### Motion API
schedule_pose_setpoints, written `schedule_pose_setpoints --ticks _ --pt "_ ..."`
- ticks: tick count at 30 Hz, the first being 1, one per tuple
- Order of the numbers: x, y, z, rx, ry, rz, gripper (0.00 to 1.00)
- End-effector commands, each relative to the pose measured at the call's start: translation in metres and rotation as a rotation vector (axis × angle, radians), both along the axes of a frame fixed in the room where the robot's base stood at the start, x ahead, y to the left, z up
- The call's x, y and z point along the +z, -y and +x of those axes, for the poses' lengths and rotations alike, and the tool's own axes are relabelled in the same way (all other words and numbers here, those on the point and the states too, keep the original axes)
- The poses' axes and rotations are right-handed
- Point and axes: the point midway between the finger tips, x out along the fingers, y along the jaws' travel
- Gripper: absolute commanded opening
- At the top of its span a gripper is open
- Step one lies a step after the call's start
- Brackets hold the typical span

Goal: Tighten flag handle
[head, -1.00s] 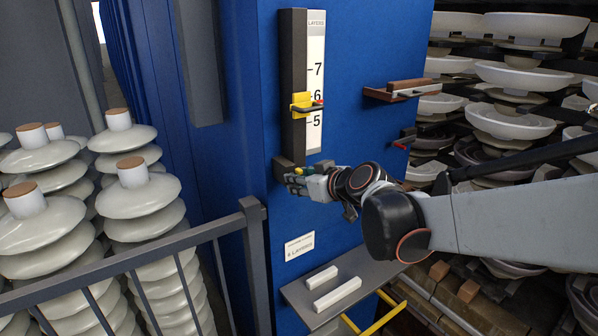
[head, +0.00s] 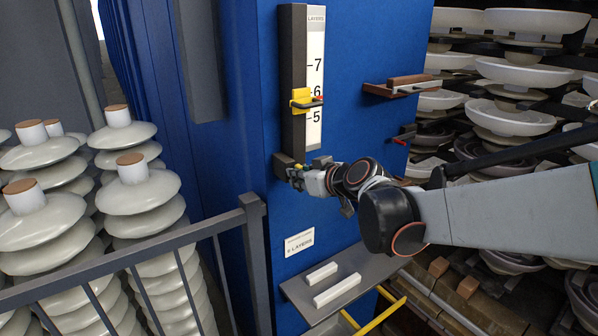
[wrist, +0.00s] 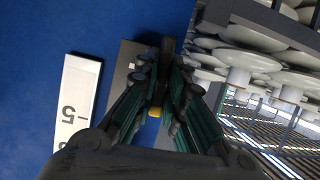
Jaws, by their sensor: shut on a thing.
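The flag handle is mostly hidden by the fingers. A small yellow piece that looks like part of it (wrist: 155,112) shows between them in the wrist view. My gripper (head: 291,174) is at the dark block (head: 281,160) at the foot of the scale's rail, shut on the handle. In the wrist view my gripper (wrist: 160,75) has its dark green fingers on both sides of the handle, with a grey plate (wrist: 126,62) just beyond. Higher up, a yellow slider (head: 300,98) with a red-tipped dark lever sits on the rail near the mark 6.
The blue panel (head: 235,90) carries the white scale (head: 315,70). A shelf with two white bars (head: 337,291) is below, and a ledge (head: 390,90) is at right. A dark railing (head: 130,262) and insulator stacks (head: 140,190) stand at left. Racks of insulators (head: 515,75) fill the right.

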Motion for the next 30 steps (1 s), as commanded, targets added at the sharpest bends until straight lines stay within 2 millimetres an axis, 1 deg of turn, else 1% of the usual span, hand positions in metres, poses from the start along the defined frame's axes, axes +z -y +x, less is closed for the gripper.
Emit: schedule_pose_setpoints --ticks 5,11,30 --pt "-0.001 0.0008 0.0 0.0 -0.017 0.024 0.0" --pt "-0.0018 0.0013 0.0006 0.0 -0.064 0.093 0.0" --pt "-0.0057 0.005 0.003 0.001 -0.389 0.575 0.0"
